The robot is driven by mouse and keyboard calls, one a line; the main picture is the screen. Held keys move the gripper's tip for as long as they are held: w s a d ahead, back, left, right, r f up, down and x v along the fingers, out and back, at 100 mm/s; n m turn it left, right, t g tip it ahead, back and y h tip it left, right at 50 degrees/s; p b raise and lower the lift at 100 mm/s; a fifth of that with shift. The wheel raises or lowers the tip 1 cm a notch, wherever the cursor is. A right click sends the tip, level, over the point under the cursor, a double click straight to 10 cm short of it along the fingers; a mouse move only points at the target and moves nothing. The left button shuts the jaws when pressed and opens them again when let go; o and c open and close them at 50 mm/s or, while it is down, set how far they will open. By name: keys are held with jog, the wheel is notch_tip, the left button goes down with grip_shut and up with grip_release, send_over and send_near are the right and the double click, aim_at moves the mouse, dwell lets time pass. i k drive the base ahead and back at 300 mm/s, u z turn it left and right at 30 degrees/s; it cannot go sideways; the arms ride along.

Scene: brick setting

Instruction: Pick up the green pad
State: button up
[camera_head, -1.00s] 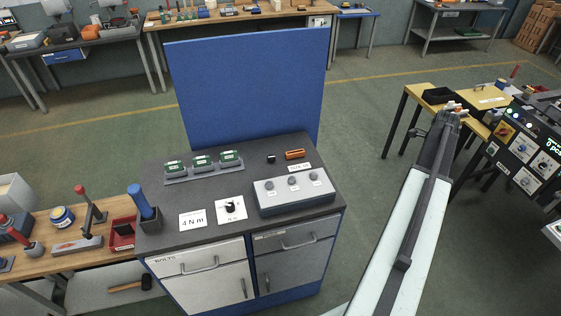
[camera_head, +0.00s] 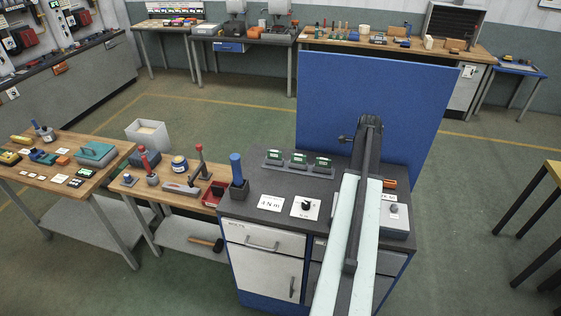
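I cannot pick out a green pad with certainty. Three small dark green blocks with pale labels, one of them the middle block (camera_head: 298,160), stand in a row on a grey rack on the dark-topped cabinet. A teal-green item with a handle (camera_head: 95,153) lies on the wooden table at the left. My arm reaches up across the right part of the cabinet. My gripper (camera_head: 369,121) is at its far end, in front of the blue panel and apart from these items. Its fingers are too small and dark to read.
The dark-topped cabinet (camera_head: 262,187) carries a blue-handled tool (camera_head: 237,168) and a control box (camera_head: 397,218) partly hidden by my arm. A blue panel (camera_head: 345,85) stands behind it. A grey bin (camera_head: 148,135) stands behind the left tables.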

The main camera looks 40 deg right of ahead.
aim_at(296, 158)
jog(key=u, duration=0.1)
jog(key=i, duration=1)
jog(key=z, duration=0.1)
